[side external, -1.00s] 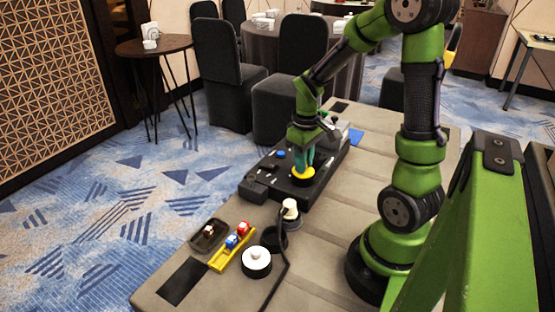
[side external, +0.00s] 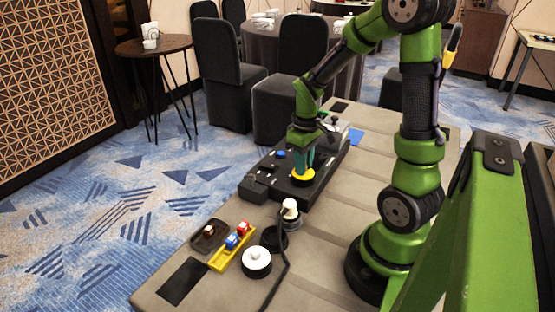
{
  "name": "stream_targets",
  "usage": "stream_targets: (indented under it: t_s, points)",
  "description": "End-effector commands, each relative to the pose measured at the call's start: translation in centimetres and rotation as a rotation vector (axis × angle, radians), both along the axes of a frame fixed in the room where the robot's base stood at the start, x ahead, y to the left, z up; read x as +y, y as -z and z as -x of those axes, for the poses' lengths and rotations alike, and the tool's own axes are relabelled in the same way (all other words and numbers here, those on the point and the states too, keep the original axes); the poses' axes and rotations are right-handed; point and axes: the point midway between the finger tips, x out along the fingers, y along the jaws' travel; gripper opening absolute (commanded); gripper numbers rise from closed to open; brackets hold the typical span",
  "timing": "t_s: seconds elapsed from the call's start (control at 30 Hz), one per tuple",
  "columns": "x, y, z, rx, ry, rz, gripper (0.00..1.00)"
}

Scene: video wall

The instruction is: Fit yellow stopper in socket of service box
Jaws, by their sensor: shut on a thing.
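The service box (side external: 262,183) is a long black unit lying along the table. The yellow stopper (side external: 303,177) shows as a yellow disc at the top of the box, between and below my fingers. My gripper (side external: 303,172) points down and is shut on the stopper. The socket is hidden under the stopper and the fingers. I cannot tell whether the stopper is seated in it or rests just above it.
A blue button (side external: 281,154) sits on the box. In front are a white-capped part (side external: 290,210) with a black cable, a white round knob (side external: 256,260), a yellow tray (side external: 220,262) with red and blue pieces, and a dark dish (side external: 208,235). The table's right side is mostly clear.

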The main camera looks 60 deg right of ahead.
Motion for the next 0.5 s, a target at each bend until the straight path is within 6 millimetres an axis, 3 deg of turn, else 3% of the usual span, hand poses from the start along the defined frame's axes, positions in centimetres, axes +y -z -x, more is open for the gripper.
stream_targets:
  t_s: [0.13, 0.17, 0.33, 0.5]
  points:
    - [0.01, 0.01, 0.01, 0.0, 0.0, 0.0, 0.04]
    - [0.01, 0.01, 0.01, 0.0, 0.0, 0.0, 0.26]
    - [0.01, 0.01, 0.01, 0.0, 0.0, 0.0, 0.51]
    - [0.01, 0.0, 0.01, 0.0, 0.0, 0.0, 0.51]
